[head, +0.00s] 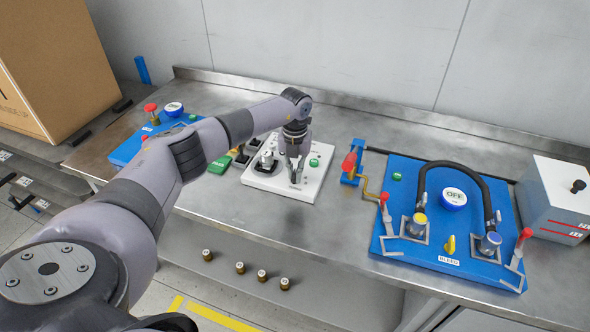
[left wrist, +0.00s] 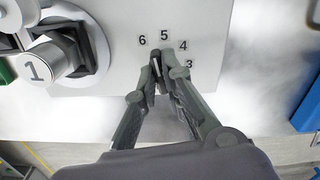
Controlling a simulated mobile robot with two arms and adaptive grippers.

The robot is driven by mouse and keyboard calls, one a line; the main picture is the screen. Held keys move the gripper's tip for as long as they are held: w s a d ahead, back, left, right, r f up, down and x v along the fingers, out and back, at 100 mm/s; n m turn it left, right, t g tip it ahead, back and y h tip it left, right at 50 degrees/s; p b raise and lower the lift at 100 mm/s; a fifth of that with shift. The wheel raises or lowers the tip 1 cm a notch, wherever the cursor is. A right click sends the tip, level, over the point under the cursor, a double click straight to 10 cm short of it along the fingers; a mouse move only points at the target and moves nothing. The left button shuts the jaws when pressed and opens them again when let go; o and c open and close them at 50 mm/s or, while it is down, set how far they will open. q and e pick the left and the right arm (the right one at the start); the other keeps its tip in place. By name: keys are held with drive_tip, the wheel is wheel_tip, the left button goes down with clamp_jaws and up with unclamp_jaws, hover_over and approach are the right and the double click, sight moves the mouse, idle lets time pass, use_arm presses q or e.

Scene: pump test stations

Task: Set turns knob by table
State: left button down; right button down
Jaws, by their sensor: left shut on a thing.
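A white panel (head: 254,181) lies on the metal bench, and it fills the upper part of the left wrist view (left wrist: 130,82). My left gripper (head: 296,180) reaches down onto its front right part. In the left wrist view the fingertips (left wrist: 161,64) are shut on a small dark knob, mostly hidden between them. Printed numbers 6, 5, 4 and 3 (left wrist: 187,64) curve around the knob's far and right sides. Its pointer setting cannot be told. A larger silver knob marked 1 (left wrist: 52,62) stands to the left on the same panel. My right gripper is not in view.
A blue board (head: 405,262) with a black hose (head: 470,167), an OFF gauge (head: 454,197) and red-topped levers stands to the right. A grey box (head: 560,190) is beyond it. Another blue board (head: 122,156) is at left. Several small brass pieces (head: 240,268) sit below the bench's front edge.

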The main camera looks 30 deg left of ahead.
use_arm(q)
drive_tip(key=n, duration=0.3)
drive_tip(key=shift+w+r+p, duration=0.1)
drive_tip(key=shift+r+p, duration=0.05)
drive_tip(key=shift+p, duration=0.2)
drive_tip(key=shift+n, duration=0.5)
drive_tip(key=c, duration=1.7)
unclamp_jaws()
wheel_tip(320, 180, up, 12)
